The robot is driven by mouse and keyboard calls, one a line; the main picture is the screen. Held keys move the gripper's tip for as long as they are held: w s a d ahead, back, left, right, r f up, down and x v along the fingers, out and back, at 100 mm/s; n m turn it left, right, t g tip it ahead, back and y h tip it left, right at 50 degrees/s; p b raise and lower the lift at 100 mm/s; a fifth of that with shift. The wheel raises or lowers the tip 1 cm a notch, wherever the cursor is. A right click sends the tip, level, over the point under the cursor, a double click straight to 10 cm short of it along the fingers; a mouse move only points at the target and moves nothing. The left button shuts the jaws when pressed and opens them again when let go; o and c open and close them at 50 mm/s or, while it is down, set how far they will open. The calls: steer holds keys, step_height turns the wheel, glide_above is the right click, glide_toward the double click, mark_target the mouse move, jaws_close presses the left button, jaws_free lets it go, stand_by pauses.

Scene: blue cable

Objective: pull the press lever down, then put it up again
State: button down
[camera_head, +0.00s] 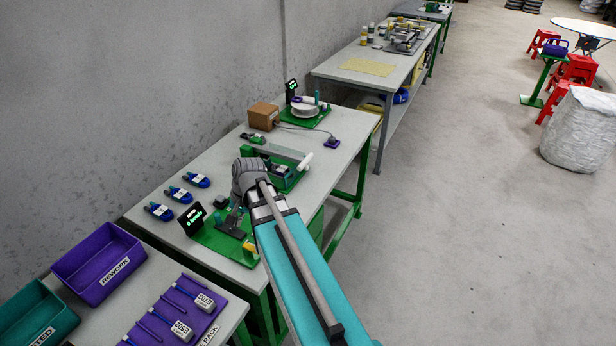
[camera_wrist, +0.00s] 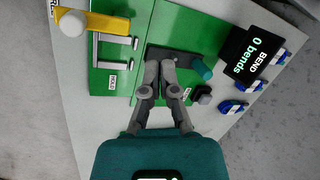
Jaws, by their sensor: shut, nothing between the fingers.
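No lever is clearly marked as the press lever. A yellow bar with a white ball knob (camera_wrist: 95,25) lies at the upper left of the wrist view; the yellow part (camera_head: 250,247) shows beside my arm in the head view. Farther back, a green device with a white cylinder (camera_head: 305,162) stands on the bench. My gripper (camera_wrist: 160,72) is shut and empty, above a dark block (camera_wrist: 185,56) with a teal peg (camera_wrist: 202,68). In the head view my gripper (camera_head: 233,222) is low over the green plate, apart from the yellow part. Contact with the block cannot be told.
A display (camera_wrist: 252,57) reading "BEND 0 bends" stands right of the block in the wrist view. Several blue connectors (camera_head: 180,195) lie along the wall side. A purple rework bin (camera_head: 98,262) is nearer.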

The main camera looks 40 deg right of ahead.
steer(key=w+d+f+m+t+y+b, duration=0.1)
steer(key=w+d+f+m+t+b, duration=0.15)
steer(key=d+m, duration=0.5)
steer(key=w+d+f+m+t+y+b, duration=0.1)
steer(key=w+d+m+t+b, duration=0.2)
steer(key=d, duration=0.7)
steer(key=s+d+m+t+b, duration=0.1)
steer(key=s+d+m+b, duration=0.1)
steer(key=d+m, duration=0.4)
steer(key=s+d+m+t+b, duration=0.2)
steer(key=d+m, duration=0.3)
steer(key=d, duration=0.9)
steer(key=shift+s+d+m+h+b, duration=0.2)
steer(key=shift+s+m+h+b, duration=0.15)
steer(key=shift+b, duration=0.15)
steer(key=shift+w+f, duration=0.1)
steer(key=shift+w, duration=0.05)
steer(key=b+x, duration=0.5)
steer(key=x, duration=0.5)
steer(key=shift+w+a+b, duration=0.1)
steer(key=shift+b, duration=0.2)
steer(key=shift+w+a+r+p, duration=0.1)
steer(key=shift+w+r+p, duration=0.1)
steer(key=shift+r+p, duration=0.85)
steer(key=shift+w+a+r+p, duration=0.1)
steer(key=shift+w+r+p, duration=0.1)
steer(key=shift+r+p, duration=0.85)
steer(key=shift+r, duration=0.25)
